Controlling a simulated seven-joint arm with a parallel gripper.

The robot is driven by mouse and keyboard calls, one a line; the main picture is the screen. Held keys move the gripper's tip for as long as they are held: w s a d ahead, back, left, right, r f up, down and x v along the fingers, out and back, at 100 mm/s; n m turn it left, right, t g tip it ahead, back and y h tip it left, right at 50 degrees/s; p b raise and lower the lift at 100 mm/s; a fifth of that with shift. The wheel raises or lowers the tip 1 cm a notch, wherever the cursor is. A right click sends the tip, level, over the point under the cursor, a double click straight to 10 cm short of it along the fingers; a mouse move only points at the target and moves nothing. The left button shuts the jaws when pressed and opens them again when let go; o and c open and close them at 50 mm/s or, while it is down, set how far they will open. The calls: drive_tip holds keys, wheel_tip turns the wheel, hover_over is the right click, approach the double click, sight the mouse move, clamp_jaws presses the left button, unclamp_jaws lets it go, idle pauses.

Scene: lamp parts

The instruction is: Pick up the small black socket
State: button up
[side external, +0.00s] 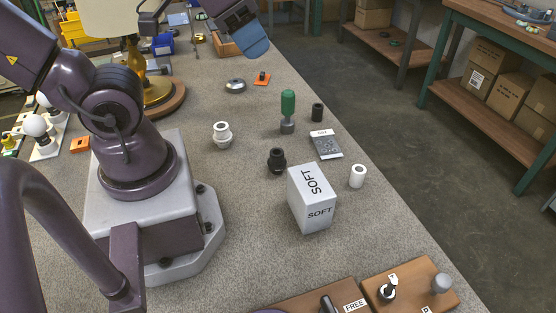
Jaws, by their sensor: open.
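Two black socket-like parts stand upright on the grey worktop. The smaller one is a plain short black cylinder (317,112), right of a green-handled tool. The other is a wider black socket (277,161) with a collar, left of a grey packet. I cannot tell for sure which one the task names. My gripper (256,42), with blue fingertips, is at the top of the view, raised above the far part of the worktop. It is open and apart from both black parts. Its inner side and the gap between its fingers are hidden.
A white SOFT box (312,200) stands near the wider black socket. A green-handled tool (288,110), packet (326,144), white cylinder (357,176) and white socket (222,135) stand or lie around. A lamp base (160,98) is at the back left. Wooden boards (410,280) lie in front.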

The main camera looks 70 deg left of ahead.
drive_tip(key=shift+o, duration=1.3)
